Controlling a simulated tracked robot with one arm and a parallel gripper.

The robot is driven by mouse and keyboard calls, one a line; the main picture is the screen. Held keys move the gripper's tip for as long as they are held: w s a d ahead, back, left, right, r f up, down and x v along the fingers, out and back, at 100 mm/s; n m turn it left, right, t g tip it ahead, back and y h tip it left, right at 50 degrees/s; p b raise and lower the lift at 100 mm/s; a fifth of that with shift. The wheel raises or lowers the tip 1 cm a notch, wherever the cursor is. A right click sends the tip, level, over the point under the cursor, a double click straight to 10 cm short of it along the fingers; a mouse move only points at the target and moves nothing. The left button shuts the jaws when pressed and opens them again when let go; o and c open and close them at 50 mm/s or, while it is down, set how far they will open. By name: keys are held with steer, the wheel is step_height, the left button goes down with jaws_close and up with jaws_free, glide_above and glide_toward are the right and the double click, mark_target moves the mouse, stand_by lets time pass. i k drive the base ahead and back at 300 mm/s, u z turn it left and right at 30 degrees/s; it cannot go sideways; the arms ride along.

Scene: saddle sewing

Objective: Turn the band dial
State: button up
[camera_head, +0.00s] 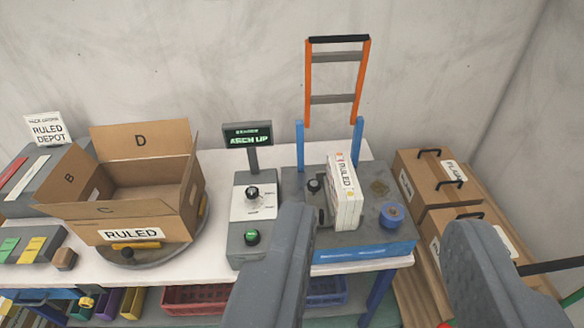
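A black dial (252,193) sits on the white plate of a grey control box (241,224) on the table. A green knob (252,237) is lower on the same box. A second dark knob (314,186) is on the grey-topped blue machine to the right. No readable label tells which one is the band dial. My gripper (381,214) is open, its two grey fingers wide apart in the foreground. The left finger is just right of the control box in the picture and hides part of the machine. Nothing shows held between the fingers.
An open carton marked RULED (131,232) stands on a round turntable at left. A small display (248,134) rises behind the control box. A white box (345,192) and a blue roll (391,215) are on the machine, under an orange frame (308,82). Brown cartons (432,165) are at right.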

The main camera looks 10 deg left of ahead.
mark_target(252, 192)
steer(key=z, duration=0.25)
steer(key=i, duration=1.55)
steer(key=u, duration=0.25)
